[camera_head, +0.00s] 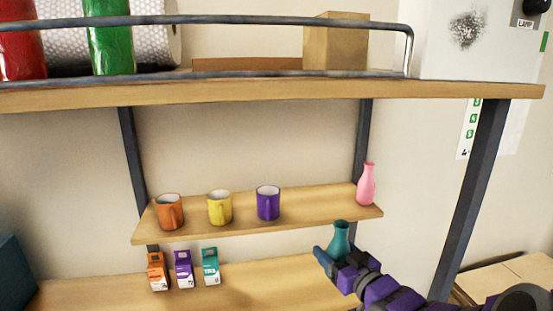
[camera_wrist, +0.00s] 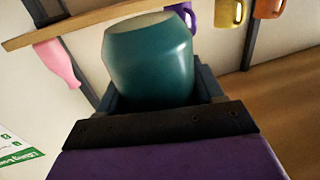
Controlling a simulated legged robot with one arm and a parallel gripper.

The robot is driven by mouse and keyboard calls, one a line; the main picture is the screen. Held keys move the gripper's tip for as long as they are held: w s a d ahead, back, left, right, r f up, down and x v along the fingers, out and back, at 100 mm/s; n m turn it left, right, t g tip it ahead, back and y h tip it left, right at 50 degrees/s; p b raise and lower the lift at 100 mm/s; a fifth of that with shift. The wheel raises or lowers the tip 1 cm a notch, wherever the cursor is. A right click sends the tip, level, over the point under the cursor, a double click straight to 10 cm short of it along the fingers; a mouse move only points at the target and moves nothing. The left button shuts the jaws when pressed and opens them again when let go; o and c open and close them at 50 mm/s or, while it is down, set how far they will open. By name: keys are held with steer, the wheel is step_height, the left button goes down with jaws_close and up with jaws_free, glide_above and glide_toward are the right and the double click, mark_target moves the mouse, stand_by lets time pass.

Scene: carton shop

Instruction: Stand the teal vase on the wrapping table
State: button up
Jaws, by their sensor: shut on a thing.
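The teal vase (camera_head: 340,237) is in my gripper, in front of the lower shelves at the right in the head view. Its neck and shoulder show there; the rest is hidden behind my gripper (camera_head: 338,263). In the wrist view the teal vase (camera_wrist: 152,62) fills the middle, its pale base toward the top of the picture. My gripper (camera_wrist: 158,92) is shut on it, with a finger on either side. I cannot tell for certain whether the vase touches the lower wooden surface (camera_head: 105,290). I cannot tell which surface is the wrapping table.
A small shelf (camera_head: 240,222) holds an orange mug (camera_head: 170,212), a yellow mug (camera_head: 220,207), a purple mug (camera_head: 268,203) and a pink vase (camera_head: 366,184). Small cartons (camera_head: 183,270) stand below at the left. A railed top shelf (camera_head: 230,92) and a dark post (camera_head: 470,190) frame the space.

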step_height(320, 180, down, 17)
steer(key=w, duration=0.2)
step_height(320, 180, up, 13)
steer(key=w+m+t+h, duration=0.1)
steer(key=w+h, duration=0.1)
steer(key=shift+w+d+f+m, duration=0.2)
steer(key=shift+w+d+m, duration=0.1)
steer(key=shift+w+m, duration=0.1)
